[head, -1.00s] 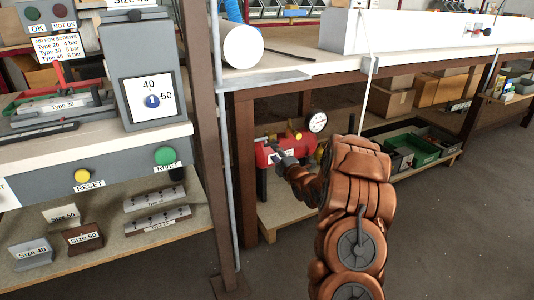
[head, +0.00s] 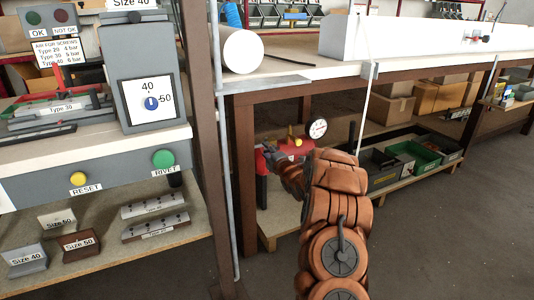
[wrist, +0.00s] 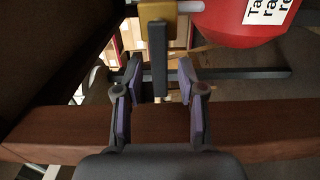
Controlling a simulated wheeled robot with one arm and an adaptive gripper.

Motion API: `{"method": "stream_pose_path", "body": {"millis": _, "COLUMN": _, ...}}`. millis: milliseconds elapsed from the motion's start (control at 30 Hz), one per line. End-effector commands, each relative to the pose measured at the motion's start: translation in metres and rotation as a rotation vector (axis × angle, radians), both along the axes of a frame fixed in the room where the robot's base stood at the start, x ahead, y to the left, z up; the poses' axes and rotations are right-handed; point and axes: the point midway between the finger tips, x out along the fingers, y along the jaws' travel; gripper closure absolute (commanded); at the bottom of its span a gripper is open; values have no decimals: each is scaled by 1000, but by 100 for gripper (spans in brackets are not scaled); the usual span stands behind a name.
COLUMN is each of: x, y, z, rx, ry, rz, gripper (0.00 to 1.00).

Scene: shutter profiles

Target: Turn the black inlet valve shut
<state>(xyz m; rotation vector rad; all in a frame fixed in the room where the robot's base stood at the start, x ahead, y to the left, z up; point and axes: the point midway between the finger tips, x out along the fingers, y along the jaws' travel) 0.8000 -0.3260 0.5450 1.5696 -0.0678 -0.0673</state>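The black inlet valve lever (wrist: 158,60) hangs from a brass fitting (wrist: 156,12) beside the red tank (wrist: 240,20) in the wrist view. My gripper (wrist: 159,82) is open, one finger on each side of the lever's lower part, with a visible gap on both sides. In the head view my gripper (head: 268,154) is at the left end of the red tank (head: 295,145) under the bench. The black lever cannot be made out there, behind my gripper and arm.
A brown bench post (head: 243,170) stands just left of my gripper, and a brown beam (wrist: 50,130) crosses below it in the wrist view. A pressure gauge (head: 318,129) sits on the tank. Green and black bins (head: 415,152) stand on the low shelf to the right.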

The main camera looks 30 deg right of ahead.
Motion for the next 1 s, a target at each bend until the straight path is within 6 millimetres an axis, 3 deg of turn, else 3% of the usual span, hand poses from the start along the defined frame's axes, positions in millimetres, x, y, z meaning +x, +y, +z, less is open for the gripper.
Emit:
{"method": "stream_pose_path", "body": {"millis": 233, "x": 0, "y": 0, "z": 0, "rx": 0, "ry": 0, "rz": 0, "gripper": 61}}
{"method": "stream_pose_path", "body": {"millis": 600, "x": 0, "y": 0, "z": 0, "rx": 0, "ry": 0, "rz": 0, "gripper": 100}}
{"method": "stream_pose_path", "body": {"millis": 1000, "x": 0, "y": 0, "z": 1, "rx": 11, "ry": 0, "rz": 0, "gripper": 100}}
